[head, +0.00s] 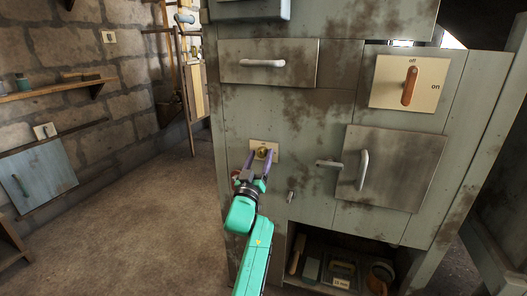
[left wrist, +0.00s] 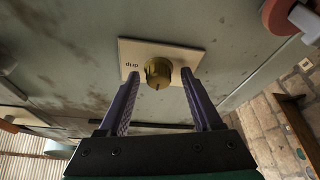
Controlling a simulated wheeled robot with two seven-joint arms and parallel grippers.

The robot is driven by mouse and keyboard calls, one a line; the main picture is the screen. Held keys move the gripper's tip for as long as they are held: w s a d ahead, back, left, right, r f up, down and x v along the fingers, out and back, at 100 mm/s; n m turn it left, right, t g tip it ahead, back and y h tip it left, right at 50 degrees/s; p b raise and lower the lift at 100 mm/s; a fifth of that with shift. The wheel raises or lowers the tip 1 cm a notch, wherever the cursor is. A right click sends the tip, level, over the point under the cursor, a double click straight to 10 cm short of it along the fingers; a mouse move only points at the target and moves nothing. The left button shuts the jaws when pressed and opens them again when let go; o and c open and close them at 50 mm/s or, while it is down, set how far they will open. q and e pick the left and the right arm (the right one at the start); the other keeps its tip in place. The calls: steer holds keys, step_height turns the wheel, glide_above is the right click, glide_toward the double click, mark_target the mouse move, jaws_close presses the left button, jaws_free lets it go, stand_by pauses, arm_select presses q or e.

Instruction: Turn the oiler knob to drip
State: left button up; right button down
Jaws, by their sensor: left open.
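The oiler knob (head: 262,152) is a small round brass knob on a cream plate (head: 254,144) on the front of the grey-green cabinet. In the left wrist view the knob (left wrist: 158,72) sits near the middle of its plate (left wrist: 190,55), and the word "drip" is readable at the plate's left. A dark mark shows on the knob's near edge. My left gripper (head: 261,163) is open, its purple fingers to either side of the knob. In the left wrist view its fingertips (left wrist: 159,78) flank the knob with visible gaps. My right gripper is out of view.
A drawer (head: 240,62) is above the knob. To the right are a small lever handle (head: 328,163), a door with a handle (head: 400,190) and an off/on switch plate (head: 425,80). An open shelf with tools (head: 342,282) is below. Floor at left is clear.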

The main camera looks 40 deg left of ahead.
arm_select(q)
steer(key=shift+s+d+r, duration=0.1)
steer(key=shift+s+r, duration=0.05)
steer(key=shift+s, duration=0.05)
jaws_close()
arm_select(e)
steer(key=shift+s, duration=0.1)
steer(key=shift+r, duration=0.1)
